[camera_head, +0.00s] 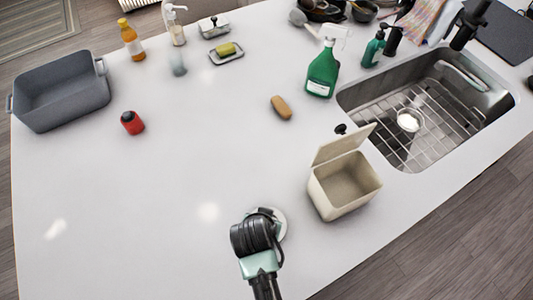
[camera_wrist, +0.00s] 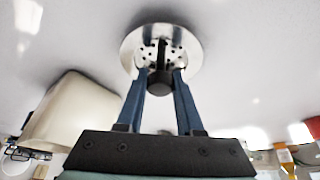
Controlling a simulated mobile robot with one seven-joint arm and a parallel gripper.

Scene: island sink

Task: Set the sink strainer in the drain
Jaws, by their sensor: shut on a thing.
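The sink strainer (camera_wrist: 148,42) is a round metal disc with holes and a dark central knob. In the wrist view my gripper (camera_wrist: 160,78) is shut on that knob, one blue finger on each side. In the head view my gripper (camera_head: 263,216) is over the front of the counter, and the strainer's pale rim (camera_head: 281,226) shows beside it, mostly hidden. I cannot tell whether the strainer touches the counter. The sink (camera_head: 385,142) is at the right, with a wire rack inside. A bright round spot, seemingly the drain (camera_head: 409,121), shows at the rack.
An open cream bin (camera_head: 325,198) stands between my gripper and the sink; it also shows in the wrist view (camera_wrist: 70,118). A brown sponge (camera_head: 281,107) and green spray bottle (camera_head: 322,75) are farther back. A grey basin (camera_head: 62,105) and red item (camera_head: 132,122) are left.

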